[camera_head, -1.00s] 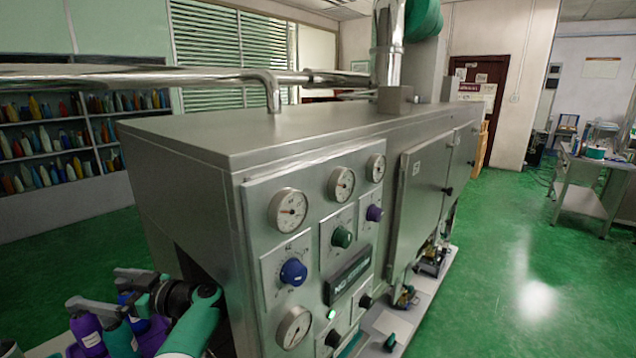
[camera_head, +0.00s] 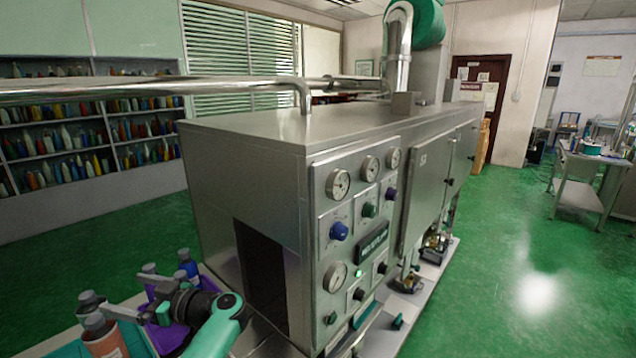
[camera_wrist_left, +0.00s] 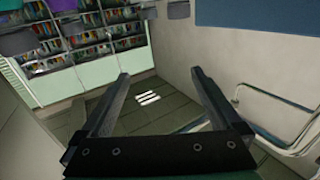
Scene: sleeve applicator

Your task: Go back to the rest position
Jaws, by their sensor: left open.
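My left gripper (camera_head: 128,295) is at the lower left in the head view, over a group of capped bottles (camera_head: 102,335) beside the steel machine. Its teal and black arm comes in from the bottom. In the left wrist view its two dark fingers (camera_wrist_left: 160,75) are spread wide, with nothing between them. Grey floor with pale stripes shows beyond the fingertips. My right gripper is not in view.
The steel machine (camera_head: 250,170) with gauges, knobs and a dark opening (camera_head: 262,275) stands just right of my arm. A purple bin (camera_head: 165,338) is under the gripper. Shelves of bottles (camera_head: 80,150) line the back left.

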